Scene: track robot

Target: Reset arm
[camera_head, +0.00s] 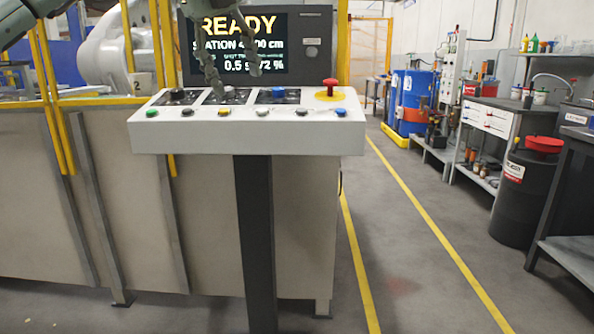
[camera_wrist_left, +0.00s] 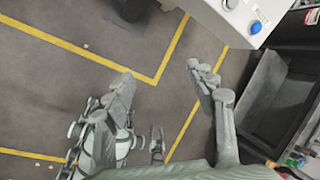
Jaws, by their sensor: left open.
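The white control panel (camera_head: 246,138) stands on a dark post in the head view. Its front row has a green button (camera_head: 152,113), a yellow button (camera_head: 224,112), a blue button (camera_head: 341,112) and several others. A red mushroom button (camera_head: 330,86) sits on a yellow disc at its right. My left gripper (camera_head: 238,84) is open and empty, with its fingers pointing down in front of the screen, above the panel's middle. In the left wrist view the open fingers (camera_wrist_left: 160,72) have floor between them. The panel's blue button (camera_wrist_left: 256,27) shows at upper right there. My right gripper is not in view.
The screen (camera_head: 240,45) behind the panel reads READY, partly covered by my gripper. A yellow-framed fence (camera_head: 75,101) and a grey wall stand behind. The aisle (camera_head: 400,220) at right is clear. A black drum (camera_head: 525,200) and benches line its far side.

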